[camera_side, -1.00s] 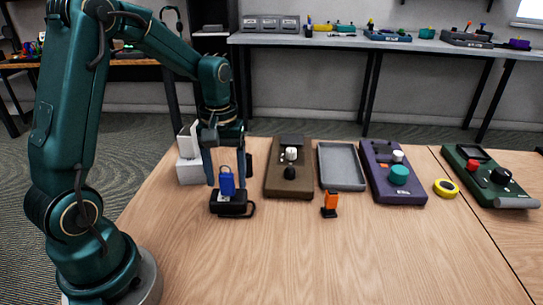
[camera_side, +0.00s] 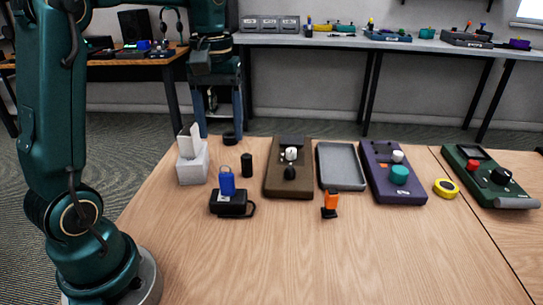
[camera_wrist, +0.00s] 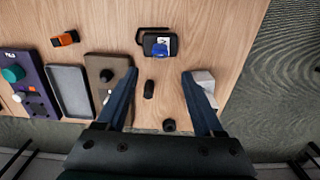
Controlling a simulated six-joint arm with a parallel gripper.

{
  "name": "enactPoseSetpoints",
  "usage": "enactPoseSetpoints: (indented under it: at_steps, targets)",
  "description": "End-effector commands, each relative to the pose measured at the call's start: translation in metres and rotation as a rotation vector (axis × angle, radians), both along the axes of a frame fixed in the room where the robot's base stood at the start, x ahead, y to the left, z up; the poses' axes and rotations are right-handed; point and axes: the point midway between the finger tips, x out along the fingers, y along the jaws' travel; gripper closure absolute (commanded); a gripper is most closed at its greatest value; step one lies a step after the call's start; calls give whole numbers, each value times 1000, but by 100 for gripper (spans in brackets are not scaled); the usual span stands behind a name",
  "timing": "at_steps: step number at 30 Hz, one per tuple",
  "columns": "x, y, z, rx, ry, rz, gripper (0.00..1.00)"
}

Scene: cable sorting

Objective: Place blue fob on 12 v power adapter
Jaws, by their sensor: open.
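The blue fob (camera_side: 227,183) stands on top of the black power adapter (camera_side: 228,208) near the left front of the table, with its wire loop pointing up. In the wrist view the blue fob (camera_wrist: 165,46) rests on the dark adapter (camera_wrist: 147,42), whose white label partly shows. My gripper (camera_side: 219,136) is open and empty, raised above and behind the adapter, clear of the fob. Its two spread fingers (camera_wrist: 160,78) also show in the wrist view, with the adapter and fob lying beyond them.
A white box stand (camera_side: 192,168) and two small black cylinders (camera_side: 246,165) stand near the adapter. A brown device (camera_side: 289,180), grey tray (camera_side: 341,176), purple device (camera_side: 393,184), orange item (camera_side: 330,203) and yellow tape roll (camera_side: 446,188) lie rightward. The front table is clear.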

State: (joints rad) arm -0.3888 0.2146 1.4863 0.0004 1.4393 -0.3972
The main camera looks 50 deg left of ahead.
Motion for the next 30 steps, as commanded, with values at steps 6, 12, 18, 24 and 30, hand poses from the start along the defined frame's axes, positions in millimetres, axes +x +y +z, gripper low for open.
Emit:
enactPoseSetpoints:
  at_steps: [6,12,18,24,30]
  targets:
    - [-5,-8,11,10,-24,-41,31]
    - [-31,-44,17,60,-148,-253,31]
    - [-68,-79,8,124,-304,-514,31]
    - [-95,-98,-10,174,-422,-701,31]
    - [-103,-104,-19,193,-466,-770,31]
